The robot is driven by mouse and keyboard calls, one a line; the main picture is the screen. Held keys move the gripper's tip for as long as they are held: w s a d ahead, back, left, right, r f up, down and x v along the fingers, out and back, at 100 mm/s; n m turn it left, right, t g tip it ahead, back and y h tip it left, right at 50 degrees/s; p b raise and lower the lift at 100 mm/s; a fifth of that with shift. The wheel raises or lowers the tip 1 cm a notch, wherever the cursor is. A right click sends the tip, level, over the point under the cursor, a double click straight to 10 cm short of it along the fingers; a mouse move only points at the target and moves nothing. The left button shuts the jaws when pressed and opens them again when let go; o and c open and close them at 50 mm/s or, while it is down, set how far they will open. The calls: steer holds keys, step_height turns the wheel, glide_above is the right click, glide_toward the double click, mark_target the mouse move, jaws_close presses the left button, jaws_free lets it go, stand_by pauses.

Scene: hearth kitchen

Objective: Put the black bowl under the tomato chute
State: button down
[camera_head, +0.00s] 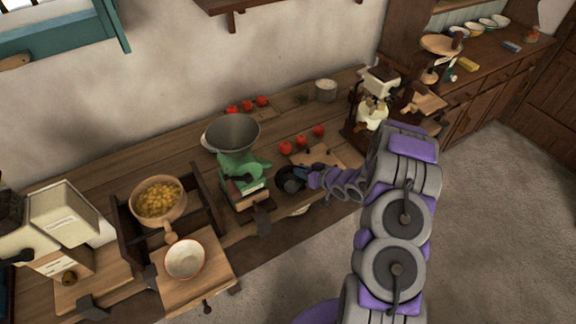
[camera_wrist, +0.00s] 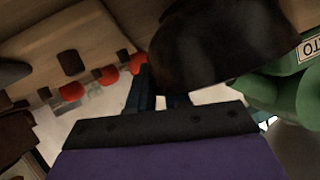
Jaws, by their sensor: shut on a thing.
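The black bowl (camera_head: 290,181) is at my gripper (camera_head: 307,179), just right of the green machine (camera_head: 240,165). My gripper is shut on the bowl; in the wrist view the dark bowl (camera_wrist: 225,45) fills the upper middle, beyond the fingers (camera_wrist: 160,98). The green machine has a wide grey funnel (camera_head: 232,133) on top. Its green body (camera_wrist: 280,92) shows right of the bowl in the wrist view, with a partly cut-off label ending in "TO" (camera_wrist: 309,48). The tomato chute's outlet is not clear, and I cannot tell whether the bowl is under it.
Several red tomatoes (camera_head: 318,131) lie on the counter behind. A pan of yellow pieces (camera_head: 157,198) and a white, red-rimmed bowl (camera_head: 185,261) stand left. White machines stand at the far left (camera_head: 65,215) and right (camera_head: 378,82). The floor (camera_head: 490,220) at right is clear.

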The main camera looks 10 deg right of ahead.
steer(key=w+a, duration=0.2)
steer(key=w, duration=0.1)
steer(key=shift+w+a, duration=0.25)
steer(key=b+x, duration=0.1)
steer(key=x, duration=0.2)
steer(key=shift+w+r, duration=0.1)
steer(key=shift+w, duration=0.05)
steer(key=shift+f, duration=0.3)
steer(key=c, duration=1)
jaws_free()
steer(key=shift+r, duration=0.1)
steer(key=shift+c, duration=0.2)
